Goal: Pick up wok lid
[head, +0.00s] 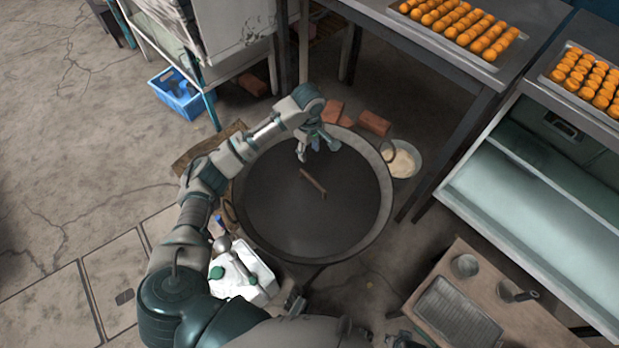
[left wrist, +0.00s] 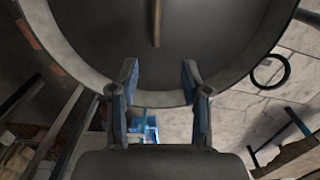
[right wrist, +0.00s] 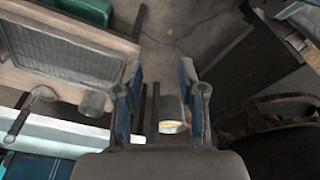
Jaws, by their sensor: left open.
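The wok lid (head: 275,215) is a large dark round disc inside the wok rim, with a brown bar handle (head: 313,182) near its middle. My left gripper (head: 317,148) is above the far part of the lid, beyond the handle. In the left wrist view the left gripper (left wrist: 159,72) is open and empty, with the lid (left wrist: 205,35) and part of the handle (left wrist: 157,20) ahead of it. The right gripper (right wrist: 162,70) is open in the right wrist view, with nothing between its fingertips, away from the lid.
Bricks (head: 374,123) and a pale-filled bowl (head: 402,160) stand beside the wok. A white jug (head: 240,272) with green caps is near its front left. A blue crate (head: 177,93) is at the back left. Tables with orange food trays (head: 488,62) stand on the right. The left floor is clear.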

